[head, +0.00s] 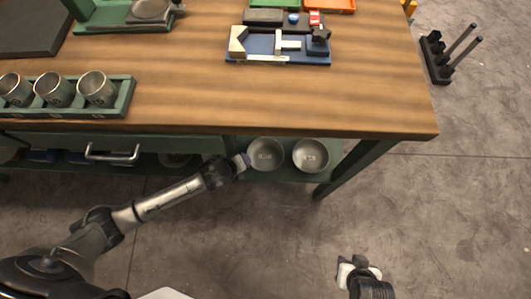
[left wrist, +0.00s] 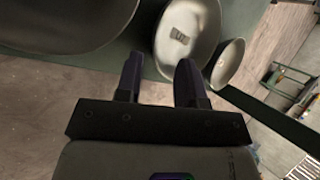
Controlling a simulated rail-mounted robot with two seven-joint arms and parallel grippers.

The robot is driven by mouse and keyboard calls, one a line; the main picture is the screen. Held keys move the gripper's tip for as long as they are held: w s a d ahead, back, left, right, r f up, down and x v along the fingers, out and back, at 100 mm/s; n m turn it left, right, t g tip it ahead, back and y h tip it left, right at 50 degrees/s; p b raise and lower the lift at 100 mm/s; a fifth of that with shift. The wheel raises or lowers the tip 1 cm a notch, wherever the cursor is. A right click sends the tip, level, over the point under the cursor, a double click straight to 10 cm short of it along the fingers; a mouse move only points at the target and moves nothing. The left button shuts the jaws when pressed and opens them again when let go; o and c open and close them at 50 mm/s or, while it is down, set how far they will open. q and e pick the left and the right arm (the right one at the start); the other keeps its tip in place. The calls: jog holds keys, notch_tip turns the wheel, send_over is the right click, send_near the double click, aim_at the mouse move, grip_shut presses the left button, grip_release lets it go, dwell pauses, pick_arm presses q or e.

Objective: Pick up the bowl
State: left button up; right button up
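Two grey metal bowls sit on the green lower shelf under the table: the left bowl (head: 266,154) and the right bowl (head: 311,156). My left gripper (head: 243,160) is at the left rim of the left bowl. In the left wrist view the left gripper (left wrist: 160,80) has its two fingers apart with nothing between them. The left bowl (left wrist: 187,30) lies just ahead, its near rim partly behind one finger. Whether the fingers straddle the rim cannot be told. The right bowl (left wrist: 228,63) shows beyond it. My right gripper (head: 358,268) is low over the floor, away from the bowls; its fingers are unclear.
The wooden tabletop (head: 200,100) overhangs the shelf. A drawer handle (head: 112,153) sticks out left of the bowls. A larger bowl (left wrist: 60,25) is close by in the left wrist view. A green rack (head: 125,98) holds metal cups.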

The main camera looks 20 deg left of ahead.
aim_at(265, 156)
pick_arm(q)
jog(key=shift+x, duration=0.75)
jog(key=shift+w+d+f+b, duration=0.1)
jog(key=shift+w+f+b, duration=0.1)
jog(key=shift+f+b, duration=0.5)
jog(key=b+x, duration=0.3)
jog(key=shift+w+d+f+b, duration=0.15)
jog(key=shift+w+f+b, duration=0.05)
jog(key=shift+f+b, duration=0.2)
jog(key=shift+w+r, duration=0.1)
grip_shut()
